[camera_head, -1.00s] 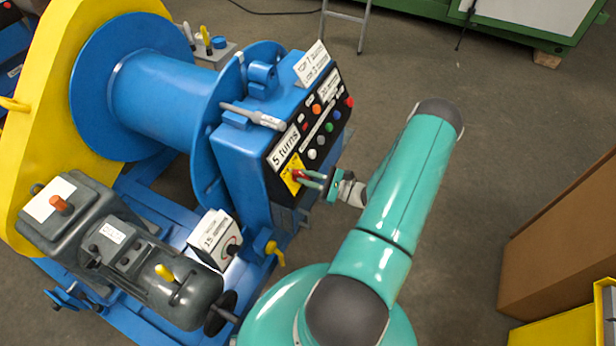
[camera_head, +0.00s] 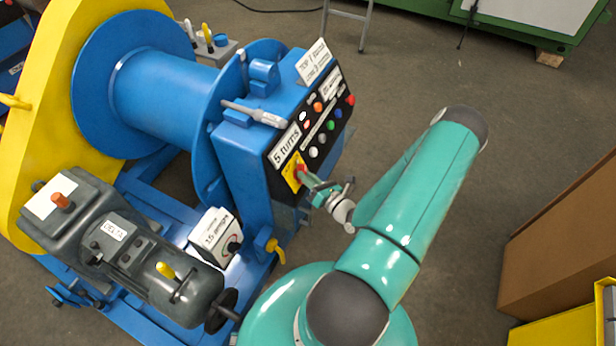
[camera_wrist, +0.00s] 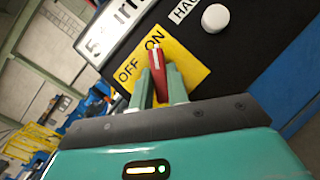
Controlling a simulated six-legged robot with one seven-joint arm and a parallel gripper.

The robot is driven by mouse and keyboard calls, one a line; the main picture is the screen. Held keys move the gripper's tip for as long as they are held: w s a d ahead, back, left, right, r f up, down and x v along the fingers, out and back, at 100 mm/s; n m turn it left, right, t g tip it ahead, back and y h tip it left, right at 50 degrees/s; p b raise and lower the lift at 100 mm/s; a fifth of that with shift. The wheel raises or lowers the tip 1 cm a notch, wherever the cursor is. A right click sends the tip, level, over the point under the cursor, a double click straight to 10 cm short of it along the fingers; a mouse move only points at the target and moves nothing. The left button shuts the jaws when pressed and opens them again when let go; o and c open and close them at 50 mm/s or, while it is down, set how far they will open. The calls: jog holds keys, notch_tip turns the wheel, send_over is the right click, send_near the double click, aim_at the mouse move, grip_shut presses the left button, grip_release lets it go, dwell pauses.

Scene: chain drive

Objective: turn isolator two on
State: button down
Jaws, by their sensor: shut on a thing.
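The isolator is a red handle (camera_wrist: 158,72) on a yellow plate (camera_wrist: 186,62) marked OFF and ON, low on the blue machine's black panel. In the wrist view the handle's white-lined end lies by the word ON. No isolator number is readable. My gripper (camera_wrist: 161,84) is shut on the red handle, one finger on each side. In the head view my gripper (camera_head: 304,174) meets the panel at the yellow plate (camera_head: 290,178), and its fingers partly hide the red handle (camera_head: 299,168).
Several coloured buttons (camera_head: 330,126) sit above the isolator on the panel. A grey motor (camera_head: 130,250) stands at left. Floor to the right is clear up to the brown box (camera_head: 560,250).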

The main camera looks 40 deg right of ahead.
jog(key=shift+m+g+h, duration=0.3)
jog(key=shift+m+h, duration=0.3)
jog(key=shift+m, duration=0.5)
jog(key=c, duration=1.4)
grip_release()
jog(key=shift+o, duration=0.2)
jog(key=s+a, duration=0.1)
jog(key=s, duration=1.2)
jog(key=shift+s+a, duration=0.15)
jog(key=shift+s, duration=0.25)
jog(key=shift+r, duration=0.1)
